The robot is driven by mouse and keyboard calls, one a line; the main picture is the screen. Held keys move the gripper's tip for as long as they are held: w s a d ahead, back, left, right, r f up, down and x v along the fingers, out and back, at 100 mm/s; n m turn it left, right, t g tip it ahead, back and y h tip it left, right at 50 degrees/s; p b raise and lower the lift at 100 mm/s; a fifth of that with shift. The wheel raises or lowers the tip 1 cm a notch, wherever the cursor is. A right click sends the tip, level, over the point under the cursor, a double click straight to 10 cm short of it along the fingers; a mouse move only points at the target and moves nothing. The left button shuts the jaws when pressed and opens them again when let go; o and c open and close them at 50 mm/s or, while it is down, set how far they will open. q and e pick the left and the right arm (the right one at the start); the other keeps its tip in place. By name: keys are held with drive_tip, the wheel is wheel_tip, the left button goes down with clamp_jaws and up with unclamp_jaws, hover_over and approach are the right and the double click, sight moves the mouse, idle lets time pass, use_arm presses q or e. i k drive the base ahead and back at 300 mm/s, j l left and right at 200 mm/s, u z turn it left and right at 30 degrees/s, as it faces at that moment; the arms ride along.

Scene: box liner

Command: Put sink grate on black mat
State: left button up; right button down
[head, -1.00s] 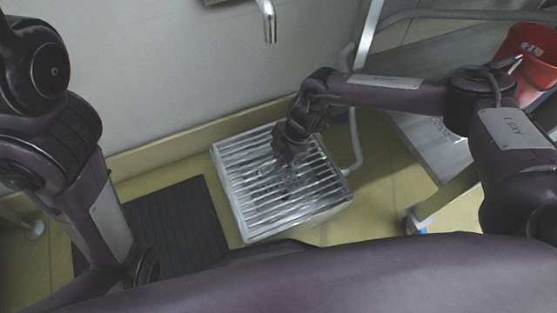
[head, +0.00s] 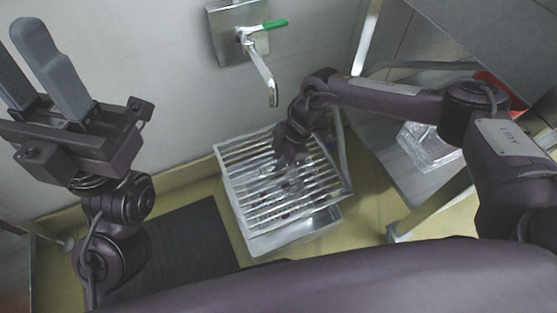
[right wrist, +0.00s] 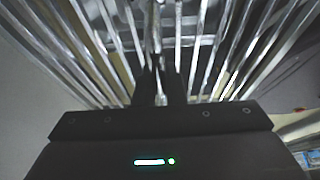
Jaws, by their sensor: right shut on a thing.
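The sink grate (head: 243,165) is a silver rack of parallel bars above the metal floor sink (head: 290,237). In the head view it sits tilted, with a gap between it and the sink at the front. My right gripper (head: 287,178) is over the middle of the grate and shut on a bar. The right wrist view shows the bars (right wrist: 125,45) spreading around the fingers (right wrist: 160,88). The black mat (head: 185,245) lies flat on the floor, left of the sink. My left gripper (head: 40,75) is raised at the upper left, fingers apart, empty.
A faucet with a green handle (head: 262,65) is on the wall above the sink. A metal shelf rack (head: 400,190) with a clear plastic package (head: 428,143) stands at right. A red bucket (head: 490,82) is partly hidden behind my right arm.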

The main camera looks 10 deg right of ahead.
sight(183, 262)
drive_tip(key=k+j+u, duration=0.3)
drive_tip(key=j, duration=0.2)
drive_tip(key=j+u, duration=0.2)
drive_tip(key=j, duration=0.15)
drive_tip(key=i+j+u, duration=0.1)
drive_tip(key=j+u, duration=0.15)
drive_tip(key=j, duration=0.15)
